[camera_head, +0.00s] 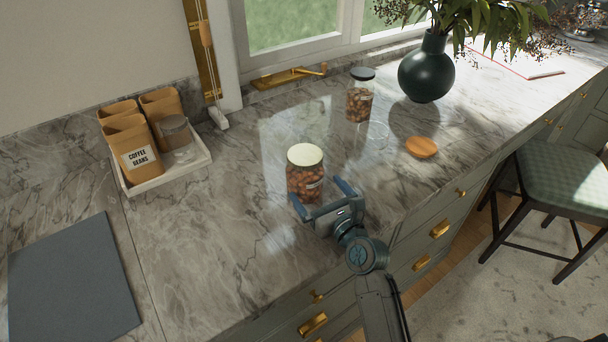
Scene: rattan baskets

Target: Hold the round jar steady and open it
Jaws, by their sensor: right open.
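The round jar (305,183) stands upright on the marble counter near the middle of the head view. It is clear, full of brown nuts, and has a pale lid (305,155) on top. My right gripper (320,196) is at the jar's near side, with its two blue fingers apart. One finger is at the jar's front left and the other is to its right. I cannot tell whether either finger touches the glass. My left gripper is not in view.
A second jar with a dark lid (360,100) stands behind, near the window. An orange disc (421,147) and a dark vase (427,72) are to the right. A white tray (168,176) with paper bags and a grey mat (72,285) lie left. Counter between mat and jar is clear.

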